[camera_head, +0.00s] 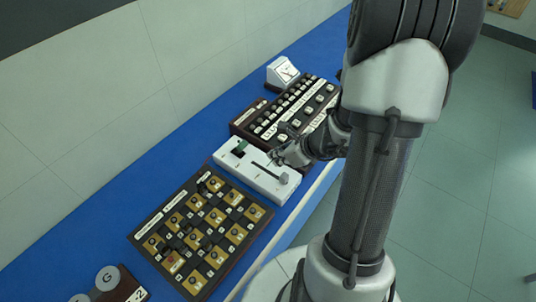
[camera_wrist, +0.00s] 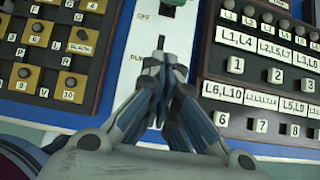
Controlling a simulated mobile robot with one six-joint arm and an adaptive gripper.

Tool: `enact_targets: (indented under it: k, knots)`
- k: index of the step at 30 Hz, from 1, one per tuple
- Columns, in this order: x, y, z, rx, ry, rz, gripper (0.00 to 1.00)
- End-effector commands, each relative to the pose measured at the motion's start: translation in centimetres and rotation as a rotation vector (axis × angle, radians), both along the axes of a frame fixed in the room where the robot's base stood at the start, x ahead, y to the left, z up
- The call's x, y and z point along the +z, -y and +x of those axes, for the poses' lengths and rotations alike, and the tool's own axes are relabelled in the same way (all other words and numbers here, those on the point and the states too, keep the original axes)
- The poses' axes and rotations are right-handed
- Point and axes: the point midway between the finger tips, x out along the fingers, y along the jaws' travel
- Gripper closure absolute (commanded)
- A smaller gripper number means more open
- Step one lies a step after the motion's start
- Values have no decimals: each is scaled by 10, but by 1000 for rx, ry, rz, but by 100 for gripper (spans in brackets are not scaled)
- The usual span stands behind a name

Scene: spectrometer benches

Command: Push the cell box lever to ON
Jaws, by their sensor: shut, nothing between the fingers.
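A white box (camera_head: 228,163) lies on the blue bench between two dark boards in the head view.
A dark board with brass plates (camera_head: 200,232) lies on the near side. A dark panel with labelled buttons (camera_head: 240,123) lies on the far side, close to my gripper. A small white device (camera_head: 282,72) stands beyond it. The wall is behind the bench.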

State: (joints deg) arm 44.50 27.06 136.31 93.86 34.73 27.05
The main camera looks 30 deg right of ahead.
Motion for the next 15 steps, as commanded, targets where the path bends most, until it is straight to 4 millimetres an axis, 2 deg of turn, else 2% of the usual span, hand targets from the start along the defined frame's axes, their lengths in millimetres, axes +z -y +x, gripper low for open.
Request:
enact_targets:
  k: [1, 12, 13, 15]
  knots:
    - [-10, -3, 5, 4, -2, 1, 100]
    - [-71, -20, 51, 5, -1, 1, 100]
    - [-72, -21, 55, 5, 0, 0, 100]
    - [-60, -24, 66, 6, 3, -4, 100]
